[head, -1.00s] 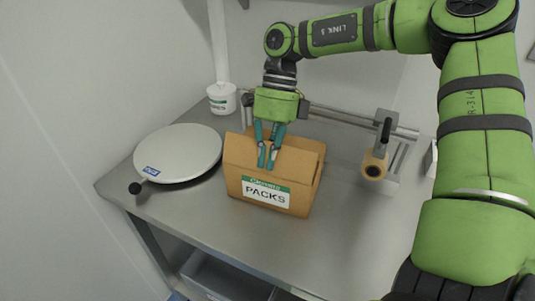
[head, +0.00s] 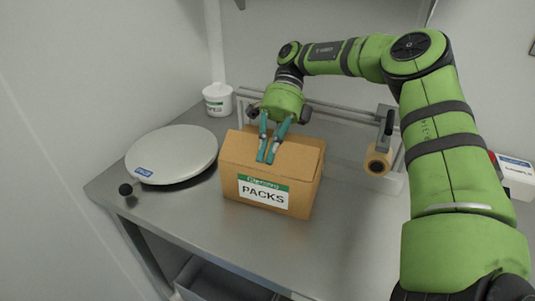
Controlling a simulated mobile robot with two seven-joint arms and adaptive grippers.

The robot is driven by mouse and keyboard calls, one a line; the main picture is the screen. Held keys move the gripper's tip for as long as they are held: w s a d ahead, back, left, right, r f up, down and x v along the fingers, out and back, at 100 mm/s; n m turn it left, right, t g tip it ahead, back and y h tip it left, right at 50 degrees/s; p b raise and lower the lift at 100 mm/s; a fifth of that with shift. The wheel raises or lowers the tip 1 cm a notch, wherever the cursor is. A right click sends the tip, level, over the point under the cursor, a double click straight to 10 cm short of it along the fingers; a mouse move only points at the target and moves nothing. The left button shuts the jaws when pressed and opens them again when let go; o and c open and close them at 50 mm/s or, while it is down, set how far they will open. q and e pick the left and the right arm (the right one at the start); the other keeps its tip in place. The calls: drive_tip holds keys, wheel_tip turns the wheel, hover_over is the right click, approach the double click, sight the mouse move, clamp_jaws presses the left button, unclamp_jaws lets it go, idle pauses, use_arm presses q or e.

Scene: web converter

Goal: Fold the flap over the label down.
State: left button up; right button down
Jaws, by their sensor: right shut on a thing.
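A brown cardboard box (head: 239,179) stands on the steel table, its white and green PACKS label (head: 264,192) on the front face. The flap over the label (head: 246,152) lies low across the top, close to level. My right gripper (head: 266,160) reaches down from behind the box, its teal fingertips at the flap's front edge above the label. It is shut on the flap; its fingers hide part of the cardboard there. My left gripper is out of view.
A white tub (head: 217,99) is at the back. A tape roll on a rail dispenser (head: 377,161) is at the right. The table front (head: 245,242) is clear.

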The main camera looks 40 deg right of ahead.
drive_tip(key=c, duration=1.4)
unclamp_jaws()
drive_tip(key=shift+o, duration=0.2)
drive_tip(key=shift+r, duration=0.1)
wheel_tip(320, 180, up, 10)
